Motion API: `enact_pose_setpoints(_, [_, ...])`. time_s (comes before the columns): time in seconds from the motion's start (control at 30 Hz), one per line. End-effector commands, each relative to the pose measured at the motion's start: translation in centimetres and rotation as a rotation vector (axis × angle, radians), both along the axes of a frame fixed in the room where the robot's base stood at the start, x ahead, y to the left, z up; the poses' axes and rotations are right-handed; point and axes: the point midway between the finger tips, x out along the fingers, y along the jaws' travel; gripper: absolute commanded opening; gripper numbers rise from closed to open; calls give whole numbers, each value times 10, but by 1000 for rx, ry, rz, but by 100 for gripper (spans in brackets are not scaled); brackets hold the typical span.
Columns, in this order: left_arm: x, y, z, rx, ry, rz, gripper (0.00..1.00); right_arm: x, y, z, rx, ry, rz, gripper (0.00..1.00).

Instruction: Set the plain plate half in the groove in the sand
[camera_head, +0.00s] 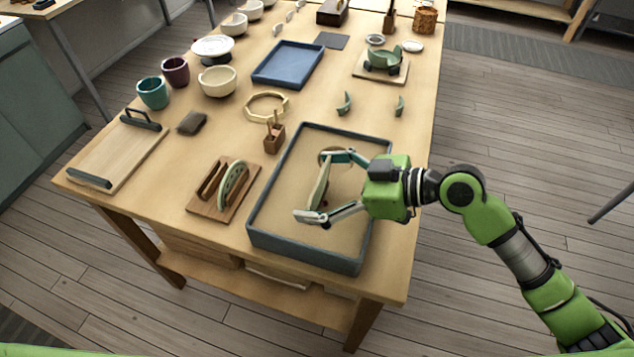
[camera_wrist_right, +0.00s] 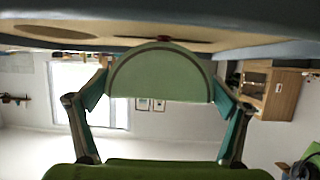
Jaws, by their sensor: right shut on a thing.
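My right gripper (camera_head: 320,187) is shut on a pale green plate half (camera_head: 319,184), over the sand tray (camera_head: 262,207). In the right wrist view the plate half (camera_wrist_right: 160,72) sits between the two fingers, its curved rim toward the sand, with a dark line along that rim. I cannot tell whether the rim touches the sand. The groove is not clearly visible; gripper and plate cover part of the sand. Another green plate half (camera_head: 228,190), with dark banding, stands upright in a slotted wooden rack (camera_head: 207,207) left of the tray. My left gripper is not in view.
A small wooden holder (camera_head: 274,138) stands by the tray's far left corner. Green shards (camera_head: 345,103) lie beyond the tray. A blue tray (camera_head: 288,64) and bowls (camera_head: 217,82) stand farther back.

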Motion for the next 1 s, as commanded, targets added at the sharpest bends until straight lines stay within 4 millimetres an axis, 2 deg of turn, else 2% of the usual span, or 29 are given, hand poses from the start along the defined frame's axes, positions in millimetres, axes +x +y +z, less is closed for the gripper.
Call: enact_pose_setpoints(1.0, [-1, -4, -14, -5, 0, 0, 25, 0, 0, -15, 1, 0, 0, 74])
